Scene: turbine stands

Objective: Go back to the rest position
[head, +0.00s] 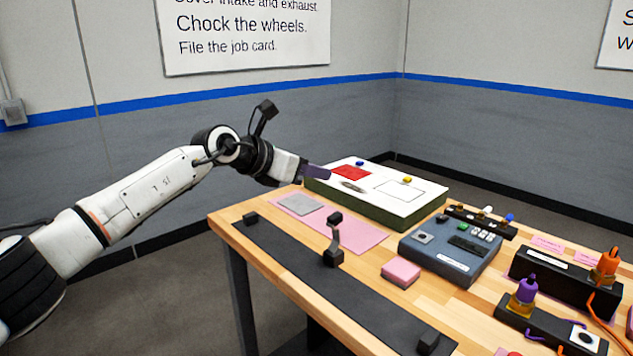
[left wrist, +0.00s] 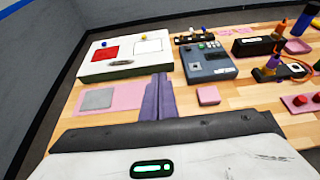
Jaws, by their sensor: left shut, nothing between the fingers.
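My left gripper (head: 318,172) reaches in from the left over the far left part of the wooden table (head: 240,228). Its purple fingers are shut with nothing between them, and they also show in the left wrist view (left wrist: 158,97). In the head view the fingertips overlap the near left edge of a white-topped green box (head: 375,215); I cannot tell whether they touch it. My right gripper is in neither view.
A pink mat (head: 355,234) with a grey square (head: 300,204) lies below the gripper. A blue-grey control box (head: 450,257), a pink block (head: 401,271) and black connector blocks (head: 565,275) stand to the right. A black strip (head: 300,272) runs along the front edge.

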